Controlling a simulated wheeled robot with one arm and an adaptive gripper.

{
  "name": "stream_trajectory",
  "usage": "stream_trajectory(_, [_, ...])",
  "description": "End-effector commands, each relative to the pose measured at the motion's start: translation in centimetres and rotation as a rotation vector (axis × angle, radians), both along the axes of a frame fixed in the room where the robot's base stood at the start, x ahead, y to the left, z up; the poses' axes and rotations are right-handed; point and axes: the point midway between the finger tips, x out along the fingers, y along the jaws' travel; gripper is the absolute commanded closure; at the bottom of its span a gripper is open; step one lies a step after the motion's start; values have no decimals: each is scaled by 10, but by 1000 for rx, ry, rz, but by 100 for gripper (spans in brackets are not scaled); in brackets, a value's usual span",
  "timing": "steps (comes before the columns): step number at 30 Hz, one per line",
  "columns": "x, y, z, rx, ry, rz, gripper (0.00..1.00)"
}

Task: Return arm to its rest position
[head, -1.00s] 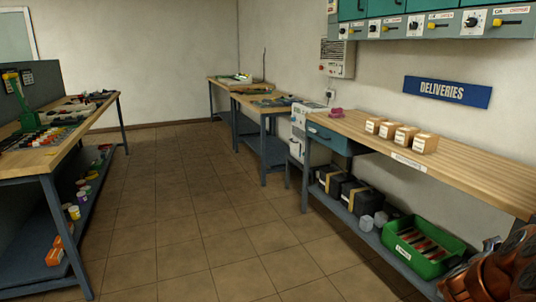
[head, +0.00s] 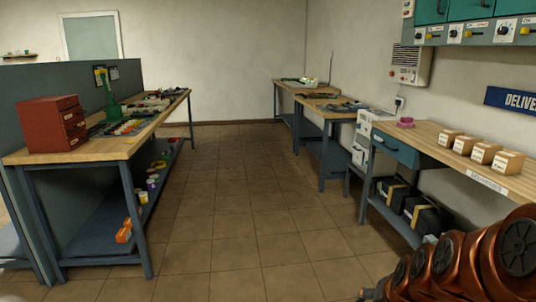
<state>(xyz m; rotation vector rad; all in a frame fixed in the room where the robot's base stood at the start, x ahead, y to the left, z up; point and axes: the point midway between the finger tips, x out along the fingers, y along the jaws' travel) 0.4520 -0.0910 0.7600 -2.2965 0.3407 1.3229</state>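My arm shows as copper-coloured links with dark joint caps in the lower right corner of the head view. It is in front of the right workbench (head: 430,137) and hides part of its lower shelf. My gripper is not in the picture, so I cannot see its fingers or whether it holds anything.
Small labelled boxes (head: 484,152) and a pink item (head: 405,122) are on the right bench. A left workbench (head: 115,148) carries a red drawer cabinet (head: 53,124). Further benches (head: 325,112) stand at the back right. The tiled floor (head: 233,205) between the benches is clear.

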Motion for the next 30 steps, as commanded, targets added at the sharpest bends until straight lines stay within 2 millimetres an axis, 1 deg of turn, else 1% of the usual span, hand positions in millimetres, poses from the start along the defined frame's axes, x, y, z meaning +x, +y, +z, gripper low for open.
stream_trajectory(1, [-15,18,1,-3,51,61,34])
stream_trajectory(2, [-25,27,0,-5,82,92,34])
stream_trajectory(3, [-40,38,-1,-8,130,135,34])
stream_trajectory(5, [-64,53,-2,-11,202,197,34])
stream_trajectory(6, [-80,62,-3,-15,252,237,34])
stream_trajectory(8, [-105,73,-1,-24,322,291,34])
stream_trajectory(9, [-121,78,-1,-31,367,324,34])
stream_trajectory(12, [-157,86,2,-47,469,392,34])
stream_trajectory(15, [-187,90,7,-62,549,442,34])
stream_trajectory(24, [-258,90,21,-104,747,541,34])
stream_trajectory(25, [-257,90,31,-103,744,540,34])
stream_trajectory(30, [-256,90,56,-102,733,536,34])
